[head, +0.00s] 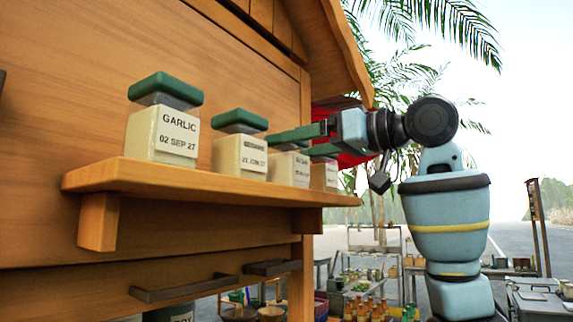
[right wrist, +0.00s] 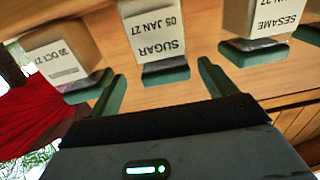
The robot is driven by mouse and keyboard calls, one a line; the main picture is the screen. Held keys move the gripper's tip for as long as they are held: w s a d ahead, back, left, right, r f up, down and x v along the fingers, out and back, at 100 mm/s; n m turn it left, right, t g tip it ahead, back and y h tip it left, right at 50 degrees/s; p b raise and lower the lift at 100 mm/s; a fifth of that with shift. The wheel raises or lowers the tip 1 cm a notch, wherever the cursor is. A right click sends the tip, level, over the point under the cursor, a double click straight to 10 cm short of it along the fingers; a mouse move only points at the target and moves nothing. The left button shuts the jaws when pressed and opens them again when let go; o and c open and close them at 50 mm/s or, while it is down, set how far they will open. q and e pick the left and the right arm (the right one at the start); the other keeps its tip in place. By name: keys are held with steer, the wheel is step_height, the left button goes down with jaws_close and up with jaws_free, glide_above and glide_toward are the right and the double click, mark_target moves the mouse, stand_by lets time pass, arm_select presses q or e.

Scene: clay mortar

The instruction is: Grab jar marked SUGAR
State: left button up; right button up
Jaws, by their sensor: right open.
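The SUGAR jar (right wrist: 155,35) is cream with a white label reading SUGAR 05 JAN 27 and a green lid; it appears upside down in the right wrist view. In the head view this jar (head: 288,170) is third from the left on the wooden shelf, its lid partly hidden by my gripper. My right gripper (head: 295,143) is open, at lid height, reaching in from the right. In the right wrist view its fingers (right wrist: 162,72) lie on either side of the SUGAR lid, with visible gaps. My left gripper is not in view.
The shelf (head: 200,184) also holds the GARLIC jar (head: 155,135), the SESAME jar (right wrist: 280,15) left of SUGAR in the head view, and a fourth jar (right wrist: 60,55) at the right end. The neighbours stand close. A wooden wall (head: 220,90) rises behind.

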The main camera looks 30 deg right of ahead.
mark_target(279, 147)
steer(key=shift+a+x, duration=0.15)
steer(key=shift+x, duration=1.6)
steer(key=shift+a+x, duration=0.15)
steer(key=shift+x, duration=1.65)
steer(key=shift+s+d+f, duration=0.1)
steer(key=shift+s, duration=0.15)
steer(key=shift+c, duration=0.6)
steer(key=c, duration=1.1)
steer(key=shift+r, duration=1.85)
steer(key=s+a+r, duration=0.1)
steer(key=s+a, duration=0.1)
steer(key=s, duration=1.4)
steer(key=shift+r, duration=0.15)
steer(key=shift+a, duration=0.1)
